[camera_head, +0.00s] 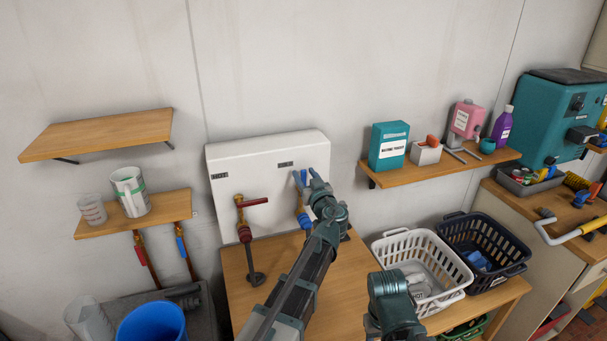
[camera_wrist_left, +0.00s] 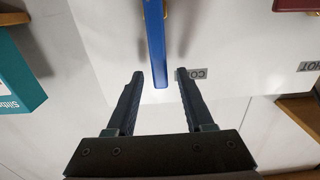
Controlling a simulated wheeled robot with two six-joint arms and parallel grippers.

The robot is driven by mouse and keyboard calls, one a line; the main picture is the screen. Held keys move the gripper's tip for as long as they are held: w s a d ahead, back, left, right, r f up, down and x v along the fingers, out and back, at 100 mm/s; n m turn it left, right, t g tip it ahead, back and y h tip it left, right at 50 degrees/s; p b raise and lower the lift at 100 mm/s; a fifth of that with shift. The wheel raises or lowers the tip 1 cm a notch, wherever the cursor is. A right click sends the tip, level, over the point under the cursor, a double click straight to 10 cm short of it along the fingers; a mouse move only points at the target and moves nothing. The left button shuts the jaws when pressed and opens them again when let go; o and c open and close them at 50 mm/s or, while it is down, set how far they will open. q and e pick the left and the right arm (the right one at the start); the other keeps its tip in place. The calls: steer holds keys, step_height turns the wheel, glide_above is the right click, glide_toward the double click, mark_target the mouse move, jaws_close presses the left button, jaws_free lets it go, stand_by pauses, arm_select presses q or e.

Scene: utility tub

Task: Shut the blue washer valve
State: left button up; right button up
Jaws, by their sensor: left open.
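The blue washer valve's lever (camera_head: 303,178) is on the right side of the white wall box, above a blue fitting (camera_head: 305,221) on a brass pipe. In the left wrist view the long blue lever (camera_wrist_left: 155,45) points down the picture, its end between the fingertips and apart from both. My left gripper (camera_head: 312,178) is open at the lever; it also shows in the left wrist view (camera_wrist_left: 158,88). It partly hides the valve in the head view. One finger covers part of the cold label (camera_wrist_left: 197,73). The fingers of my right gripper do not show.
A shelf (camera_head: 440,168) with a teal box (camera_head: 388,148) is to the right. A white basket (camera_head: 440,250) and dark basket (camera_head: 490,235) stand on the wooden table (camera_head: 345,285).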

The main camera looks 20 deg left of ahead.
arm_select(q)
steer(key=shift+w+a, duration=0.4)
steer(key=shift+w, duration=0.15)
jaws_close()
stand_by(1.2)
